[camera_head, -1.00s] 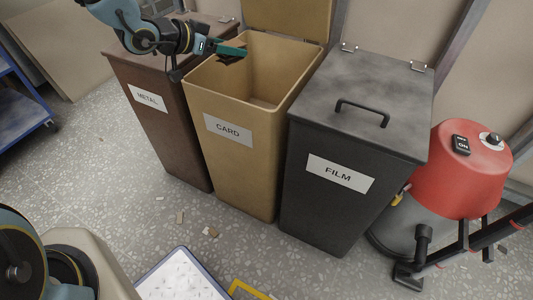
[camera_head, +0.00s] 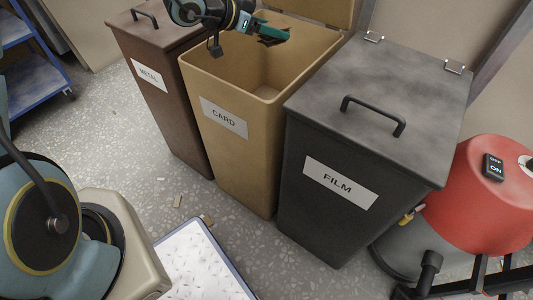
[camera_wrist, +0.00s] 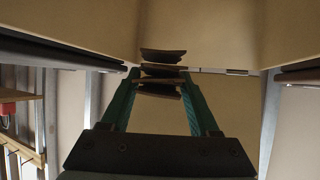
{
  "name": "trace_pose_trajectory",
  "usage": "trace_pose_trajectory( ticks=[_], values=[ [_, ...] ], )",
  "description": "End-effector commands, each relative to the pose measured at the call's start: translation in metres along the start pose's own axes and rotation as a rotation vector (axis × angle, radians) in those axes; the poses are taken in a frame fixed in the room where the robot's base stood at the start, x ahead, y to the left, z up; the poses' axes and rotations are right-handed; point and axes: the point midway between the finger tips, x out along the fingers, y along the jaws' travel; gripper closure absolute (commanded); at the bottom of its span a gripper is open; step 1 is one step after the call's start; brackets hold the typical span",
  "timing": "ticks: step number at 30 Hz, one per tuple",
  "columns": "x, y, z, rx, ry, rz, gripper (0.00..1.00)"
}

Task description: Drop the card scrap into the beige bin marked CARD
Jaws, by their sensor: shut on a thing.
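The beige bin (camera_head: 266,148) marked CARD stands in the middle of the head view with its lid (camera_head: 318,10) raised at the back. My gripper (camera_head: 284,36) is over the bin's open mouth. It is shut on the brown card scrap (camera_head: 270,42), which shows partly below the green fingers. In the wrist view the card scrap (camera_wrist: 162,57) shows as stacked dark brown layers between the fingertips of my gripper (camera_wrist: 160,82). The inside of the bin shows as empty where visible; its bottom is partly hidden.
A brown bin (camera_head: 160,95) marked METAL, lid shut, stands left. A dark bin (camera_head: 335,190) marked FILM, lid shut, stands right. A red vacuum (camera_head: 480,200) is at the far right. A white tray (camera_head: 203,265) and small scraps (camera_head: 177,201) lie on the floor in front.

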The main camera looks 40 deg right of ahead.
Motion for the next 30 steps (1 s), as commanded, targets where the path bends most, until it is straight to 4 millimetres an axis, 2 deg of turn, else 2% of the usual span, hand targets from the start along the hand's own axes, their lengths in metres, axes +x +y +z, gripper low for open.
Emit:
trace_pose_trajectory(
  ticks=[1,4,15,16,25,30],
  values=[
    [0.0060,0.0000,0.0109,0.001,0.000,0.000,0.92],
    [0.0096,0.0000,0.0176,0.001,0.000,0.000,0.92],
    [0.0106,0.0000,0.0193,0.000,0.000,0.000,0.92],
    [0.0106,0.0000,0.0193,0.000,0.000,0.000,0.36],
    [0.0106,0.0000,0.0194,0.000,0.000,0.000,0.03],
    [0.0107,0.0000,0.0195,0.000,0.000,0.000,0.03]
  ],
)
